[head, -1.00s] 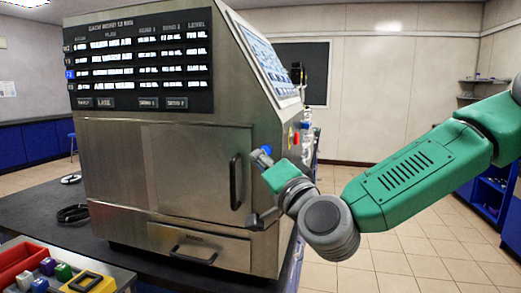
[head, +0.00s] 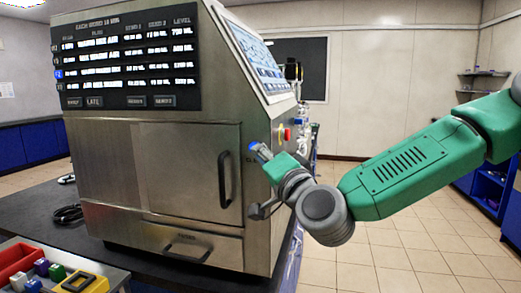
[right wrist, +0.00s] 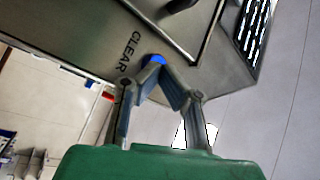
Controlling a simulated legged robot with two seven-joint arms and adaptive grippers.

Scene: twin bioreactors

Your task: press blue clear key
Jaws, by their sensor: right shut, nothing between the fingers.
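In the right wrist view the blue key (right wrist: 155,59) shows beside the black word CLEAR, partly hidden by my fingertips. My right gripper (head: 264,153) is shut and empty, its tips right at the key in the head view. In the right wrist view the gripper (right wrist: 160,68) overlaps the key's lower edge. I cannot tell whether the tips touch it or whether it is pushed in. My left gripper is not in view.
A dark screen (head: 130,60) with white text rows is above the door. A red knob (head: 287,134) is on the cabinet's right side. The black door handle (head: 225,180) stands out left of my gripper. A tray with coloured blocks (head: 60,275) is at lower left.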

